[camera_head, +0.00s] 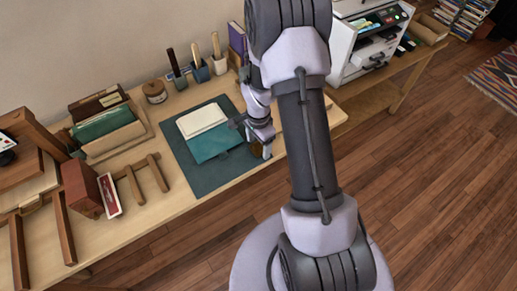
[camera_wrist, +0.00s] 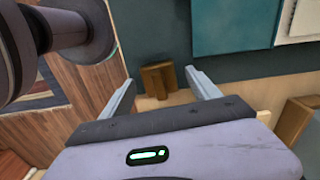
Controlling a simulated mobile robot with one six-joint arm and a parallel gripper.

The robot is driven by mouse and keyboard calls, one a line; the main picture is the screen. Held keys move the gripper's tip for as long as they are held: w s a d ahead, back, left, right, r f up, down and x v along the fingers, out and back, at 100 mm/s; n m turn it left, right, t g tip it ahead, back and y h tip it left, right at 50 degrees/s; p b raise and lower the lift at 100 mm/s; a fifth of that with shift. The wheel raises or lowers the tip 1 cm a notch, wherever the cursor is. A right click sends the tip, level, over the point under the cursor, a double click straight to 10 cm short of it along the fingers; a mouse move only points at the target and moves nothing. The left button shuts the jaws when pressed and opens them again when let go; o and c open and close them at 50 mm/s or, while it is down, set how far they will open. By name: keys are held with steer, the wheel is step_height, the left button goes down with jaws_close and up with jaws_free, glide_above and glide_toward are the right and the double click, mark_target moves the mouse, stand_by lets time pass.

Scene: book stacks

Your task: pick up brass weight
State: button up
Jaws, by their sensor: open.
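A small brown-gold block, which looks like the brass weight (camera_wrist: 154,82), shows in the wrist view between the two fingers of my gripper (camera_wrist: 160,76). The fingers are spread apart, with a visible gap on each side of the block. In the head view my gripper (camera_head: 256,138) is over the right part of the dark green mat (camera_head: 205,184). A small brown bit of the weight (camera_head: 257,149) shows beside a finger there, mostly hidden.
A teal folder (camera_head: 215,143) and a cream book (camera_head: 201,119) lie on the mat, left of my gripper. Brush pots (camera_head: 200,71) stand behind. A wooden rack (camera_head: 141,180) and red box (camera_head: 82,188) are at left. A white printer (camera_head: 348,50) stands right.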

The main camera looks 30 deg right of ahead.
steer(key=shift+r, duration=0.1)
jaws_close()
steer(key=shift+r, duration=0.1)
